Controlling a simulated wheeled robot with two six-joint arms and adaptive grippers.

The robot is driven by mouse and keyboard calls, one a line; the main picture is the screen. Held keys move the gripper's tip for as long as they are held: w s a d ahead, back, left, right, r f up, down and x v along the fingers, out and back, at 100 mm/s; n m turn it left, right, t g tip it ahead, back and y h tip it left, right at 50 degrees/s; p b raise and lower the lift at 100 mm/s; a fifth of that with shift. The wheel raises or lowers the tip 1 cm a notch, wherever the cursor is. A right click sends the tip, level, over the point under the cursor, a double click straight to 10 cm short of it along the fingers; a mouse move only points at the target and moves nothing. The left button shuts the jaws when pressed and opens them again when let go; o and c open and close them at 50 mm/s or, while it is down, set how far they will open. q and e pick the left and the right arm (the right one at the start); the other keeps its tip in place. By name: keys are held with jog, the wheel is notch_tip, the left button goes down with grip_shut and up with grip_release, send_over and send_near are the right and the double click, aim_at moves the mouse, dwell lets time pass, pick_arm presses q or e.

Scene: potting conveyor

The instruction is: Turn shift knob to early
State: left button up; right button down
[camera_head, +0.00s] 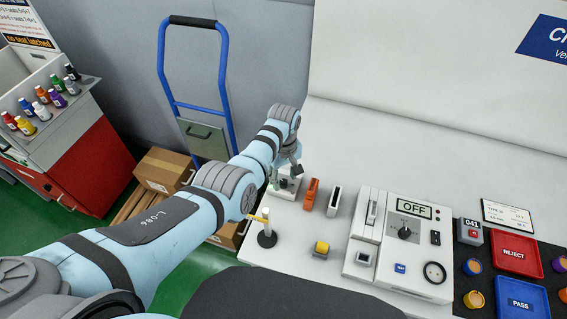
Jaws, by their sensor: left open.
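My left arm reaches in from the left across the picture, and my left gripper (285,178) is at the far left of the white table, over a small white box (287,191) that it partly hides. The gripper is small here; it is open, and I cannot tell whether it touches anything. A black rotary knob (404,232) sits on the white control panel (402,258), below a display (404,207) reading OFF. The marks around this knob are too small to read. My right gripper is not in view.
An orange holder (311,194), a white upright block (334,201), a yellow button (322,248) and a post on a black base (267,238) stand between gripper and panel. Red (517,254) and blue (522,299) trays lie at right. A blue hand truck (223,77) stands behind.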

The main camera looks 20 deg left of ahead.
aim_at(283, 182)
pick_arm(q)
notch_tip(283, 182, up, 10)
jog(key=shift+a, duration=0.1)
dwell(0.4)
